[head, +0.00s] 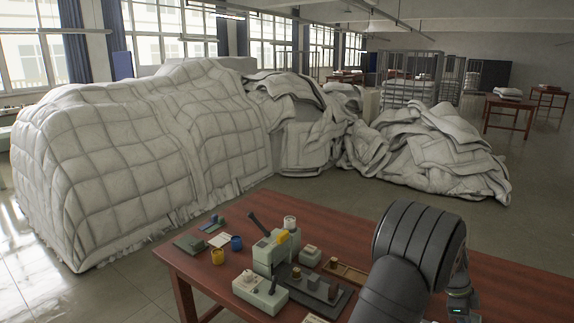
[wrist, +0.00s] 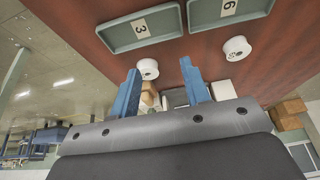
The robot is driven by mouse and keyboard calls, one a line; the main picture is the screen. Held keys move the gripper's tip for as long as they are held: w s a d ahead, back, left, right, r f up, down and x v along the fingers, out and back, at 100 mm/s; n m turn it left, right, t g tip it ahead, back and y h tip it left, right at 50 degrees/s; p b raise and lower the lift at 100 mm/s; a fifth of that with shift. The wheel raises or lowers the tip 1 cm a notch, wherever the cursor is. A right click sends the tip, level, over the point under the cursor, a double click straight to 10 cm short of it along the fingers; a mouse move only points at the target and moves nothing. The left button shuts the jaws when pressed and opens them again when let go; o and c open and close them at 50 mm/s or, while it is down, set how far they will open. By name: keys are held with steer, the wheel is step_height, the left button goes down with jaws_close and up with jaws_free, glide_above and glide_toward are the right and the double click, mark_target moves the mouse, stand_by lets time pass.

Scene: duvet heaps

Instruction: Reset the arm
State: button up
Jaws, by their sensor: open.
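My arm (head: 412,250) shows as a dark grey, banded link at the lower right of the head view, over the right part of the red-brown table (head: 215,278). My gripper (wrist: 159,67) is in the wrist view, with two blue fingers spread apart and nothing held between them. A small white round piece (wrist: 148,69) appears close to the left fingertip; I cannot tell whether they touch. The gripper's fingers cannot be made out in the head view.
On the table stand a grey-green device (head: 277,252), a pale box (head: 260,290), a blue cup (head: 236,243) and a yellow cup (head: 218,256). Green trays marked 3 (wrist: 142,28) and 6 (wrist: 229,8) show in the wrist view. Large duvet heaps (head: 130,150) lie behind the table.

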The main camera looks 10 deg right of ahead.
steer(key=w+a+f+n+t, duration=0.1)
steer(key=w+a+n+t, duration=0.2)
steer(key=w+a+n, duration=0.2)
steer(key=w+a+n+t, duration=0.3)
steer(key=w+a+n, duration=0.2)
steer(key=a+n, duration=0.5)
steer(key=shift+w+f+n, duration=0.35)
steer(key=shift+f+n, duration=0.05)
steer(key=shift+n, duration=0.8)
stand_by(1.2)
